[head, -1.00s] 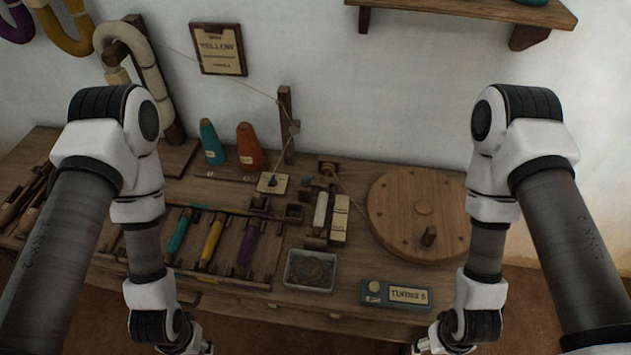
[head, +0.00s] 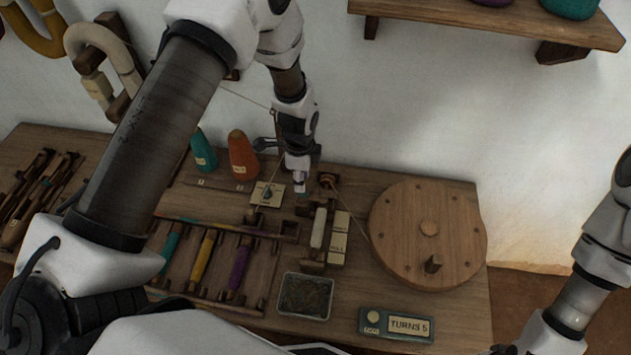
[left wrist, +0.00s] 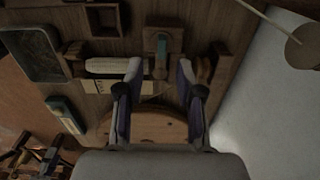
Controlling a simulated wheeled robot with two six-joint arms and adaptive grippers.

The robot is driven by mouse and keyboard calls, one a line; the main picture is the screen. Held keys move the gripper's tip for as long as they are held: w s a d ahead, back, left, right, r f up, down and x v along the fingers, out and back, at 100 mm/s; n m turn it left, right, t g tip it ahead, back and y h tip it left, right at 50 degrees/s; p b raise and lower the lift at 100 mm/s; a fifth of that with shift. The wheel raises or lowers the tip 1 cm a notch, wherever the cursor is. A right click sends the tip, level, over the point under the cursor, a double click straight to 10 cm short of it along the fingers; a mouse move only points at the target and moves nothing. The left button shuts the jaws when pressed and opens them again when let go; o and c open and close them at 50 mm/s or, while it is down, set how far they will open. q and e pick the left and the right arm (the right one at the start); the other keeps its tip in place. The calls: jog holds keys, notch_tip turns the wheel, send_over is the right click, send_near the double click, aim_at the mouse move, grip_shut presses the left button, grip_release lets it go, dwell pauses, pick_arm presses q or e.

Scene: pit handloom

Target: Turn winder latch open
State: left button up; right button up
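My left gripper (head: 301,182) reaches down over the winder at the bench's back middle. In the left wrist view its two blue-padded fingers (left wrist: 159,68) are apart with nothing between the pads. A small part with a grey-green lever, which looks like the latch (left wrist: 162,44), lies on a wooden block just past the fingertips, roughly in line with the gap. I cannot tell whether the fingers touch it. In the head view the gripper largely hides it. A cream bobbin (head: 318,228) lies beside a pale labelled plate (head: 338,238). My right gripper is out of view.
The big wooden wheel (head: 428,235) stands right of the bobbin. A grey tray (head: 306,317) and a "TURNS 5" counter box (head: 396,325) are at the front. Teal (head: 203,152) and orange (head: 242,155) cones stand left of the gripper. A thread runs near it.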

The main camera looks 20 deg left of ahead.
aim_at(312, 196)
pick_arm(q)
jog(key=f, duration=0.6)
jog(key=shift+w+p, duration=0.25)
jog(key=shift+p, duration=0.1)
jog(key=shift+s+r, duration=0.15)
jog(key=shift+c, duration=0.7)
grip_shut()
